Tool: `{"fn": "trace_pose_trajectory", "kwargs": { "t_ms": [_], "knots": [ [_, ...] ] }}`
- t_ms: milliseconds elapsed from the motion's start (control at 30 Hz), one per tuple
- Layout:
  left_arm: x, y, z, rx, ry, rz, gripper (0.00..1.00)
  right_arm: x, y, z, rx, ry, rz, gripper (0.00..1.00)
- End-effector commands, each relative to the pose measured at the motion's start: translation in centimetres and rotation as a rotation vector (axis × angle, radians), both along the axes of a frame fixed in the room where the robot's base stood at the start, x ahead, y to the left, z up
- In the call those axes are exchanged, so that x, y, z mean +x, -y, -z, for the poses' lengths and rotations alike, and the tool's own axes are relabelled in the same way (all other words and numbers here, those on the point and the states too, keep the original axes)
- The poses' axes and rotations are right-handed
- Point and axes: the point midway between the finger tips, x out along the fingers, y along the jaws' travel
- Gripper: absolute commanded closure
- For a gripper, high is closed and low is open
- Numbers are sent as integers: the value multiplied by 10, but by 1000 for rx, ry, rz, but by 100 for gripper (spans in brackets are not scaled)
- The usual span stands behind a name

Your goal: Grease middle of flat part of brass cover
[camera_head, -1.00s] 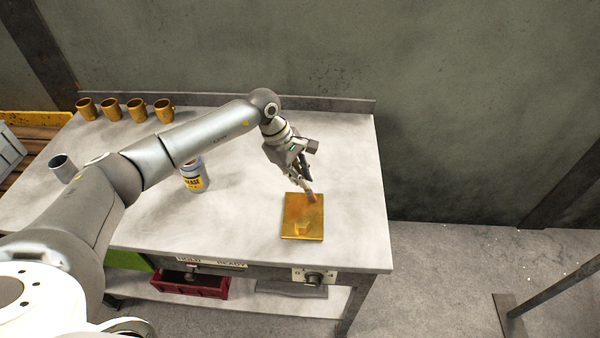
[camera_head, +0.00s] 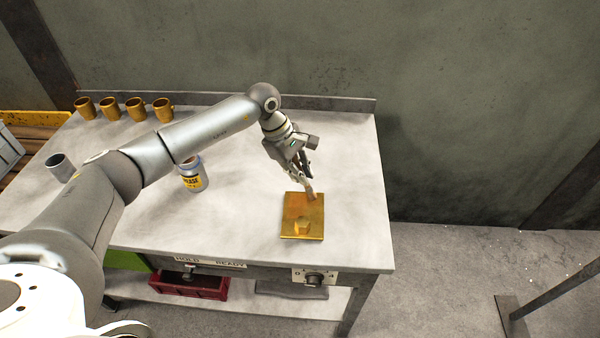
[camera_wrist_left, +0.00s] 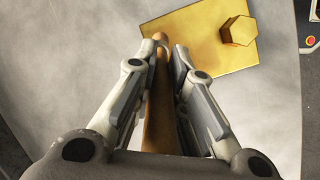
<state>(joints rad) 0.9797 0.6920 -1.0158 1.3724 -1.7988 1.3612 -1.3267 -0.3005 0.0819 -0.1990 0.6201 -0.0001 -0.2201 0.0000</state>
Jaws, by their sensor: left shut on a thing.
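The brass cover (camera_head: 291,217) is a square gold plate lying on the table near its front right, with a raised block toward its front edge. It also shows in the left wrist view (camera_wrist_left: 200,45), with a hexagonal block on it. My left gripper (camera_head: 307,177) is shut on a brown wooden stick-like tool (camera_wrist_left: 158,110). The tool's lower end (camera_head: 310,193) is over the rear edge of the cover; I cannot tell whether it touches. A can labelled grease (camera_head: 192,181) stands left of the cover. My right gripper is not in view.
The grey table (camera_head: 345,170) is clear right of and behind the cover. Several brass mugs (camera_head: 110,109) stand at the back left. A grey cup (camera_head: 61,167) stands at the left. A red bin (camera_head: 190,284) sits on the lower shelf.

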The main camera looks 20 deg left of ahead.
Motion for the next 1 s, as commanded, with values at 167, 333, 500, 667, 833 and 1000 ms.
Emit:
{"fn": "trace_pose_trajectory", "kwargs": {
  "t_ms": [167, 333, 500, 667, 833, 1000],
  "knots": [
    [-9, 3, 0, 1, -3, 1, 100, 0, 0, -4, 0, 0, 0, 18],
    [-15, 4, -1, 0, -1, 0, 100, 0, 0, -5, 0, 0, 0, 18],
    [-13, 4, 1, 0, -1, -1, 100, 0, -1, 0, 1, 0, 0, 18],
    [-8, 2, 3, 1, -1, 0, 100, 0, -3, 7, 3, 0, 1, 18],
    [-6, 2, 2, 2, -2, 0, 100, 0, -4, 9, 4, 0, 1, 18],
    [-6, 2, 1, 1, -2, -1, 100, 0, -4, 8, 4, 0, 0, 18]
  ]
}}
